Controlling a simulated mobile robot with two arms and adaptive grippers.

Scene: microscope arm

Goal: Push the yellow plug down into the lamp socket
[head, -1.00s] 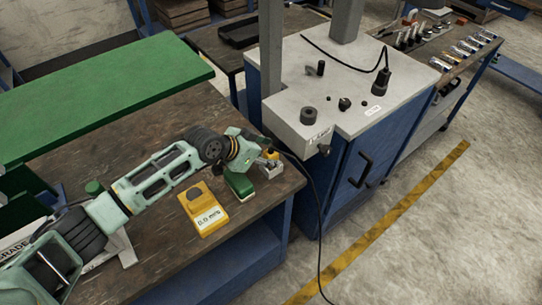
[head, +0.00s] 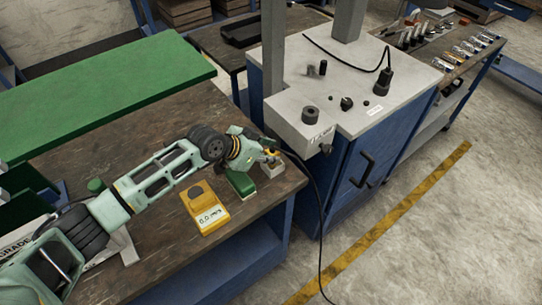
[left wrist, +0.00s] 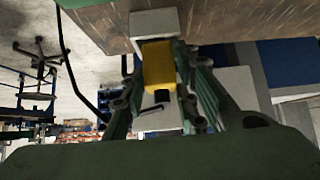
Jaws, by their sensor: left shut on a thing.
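The yellow plug (left wrist: 158,65) sits between my left gripper's fingers in the left wrist view. It also shows as a small yellow patch in the head view (head: 270,154). My left gripper (head: 268,150) is shut on it, near the bench's right corner. A light grey block (head: 272,169), which looks like the lamp socket, lies directly below the plug. The block (left wrist: 153,22) also shows just past the plug's far end in the wrist view. Whether the plug is inside the block I cannot tell. My right gripper is out of view.
A green box (head: 240,183) and a yellow meter with a display (head: 206,209) are close beside the gripper. A black cable (head: 316,195) runs down past the bench edge. A grey-topped blue cabinet (head: 345,80) stands close to the right.

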